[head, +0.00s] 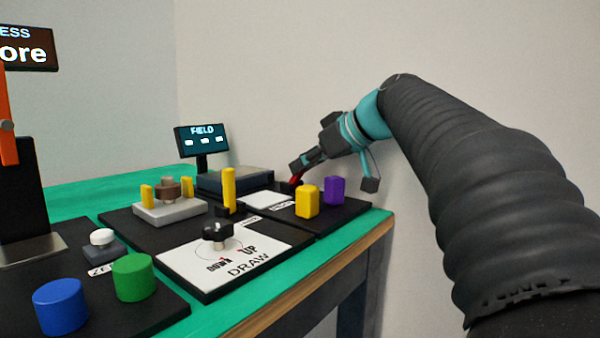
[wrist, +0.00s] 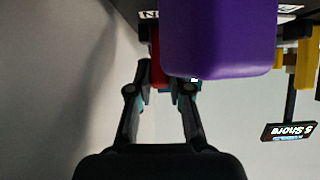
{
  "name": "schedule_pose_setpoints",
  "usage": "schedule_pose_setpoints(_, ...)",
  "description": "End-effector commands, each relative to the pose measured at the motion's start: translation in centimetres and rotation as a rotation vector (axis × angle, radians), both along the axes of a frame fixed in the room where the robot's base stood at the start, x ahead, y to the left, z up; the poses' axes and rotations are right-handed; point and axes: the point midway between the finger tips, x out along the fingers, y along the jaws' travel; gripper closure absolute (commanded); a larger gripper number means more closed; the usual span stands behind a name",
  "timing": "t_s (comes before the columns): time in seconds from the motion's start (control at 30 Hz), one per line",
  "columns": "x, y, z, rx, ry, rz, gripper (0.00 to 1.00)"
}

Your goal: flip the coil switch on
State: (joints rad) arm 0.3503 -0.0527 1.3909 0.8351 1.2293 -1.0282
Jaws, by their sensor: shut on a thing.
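A small red piece (head: 296,179), likely the coil switch's lever, stands at the far right of the black board, behind the yellow and purple blocks. My gripper (head: 299,166) reaches down to it from the right, its tips touching its top. In the wrist view the red piece (wrist: 155,58) shows between the fingertips (wrist: 160,82), partly hidden by the purple block. The gripper is shut on it. The switch's base is hidden, and I cannot tell which way the lever is thrown.
A purple block (head: 335,190) and a yellow block (head: 307,202) stand just in front; the purple one (wrist: 218,35) looms close in the wrist view. A black knob (head: 217,231) sits on the white DRAW plate (head: 190,265). A FIELD screen (head: 202,140) stands behind. The wall is close.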

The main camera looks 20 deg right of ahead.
Motion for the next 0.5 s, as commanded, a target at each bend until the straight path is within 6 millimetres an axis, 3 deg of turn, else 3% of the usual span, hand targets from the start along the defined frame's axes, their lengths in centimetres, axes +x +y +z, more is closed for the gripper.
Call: schedule_pose_setpoints(0.5,-0.57,-0.41,-0.56,0.089,-0.121,0.0,1.0)
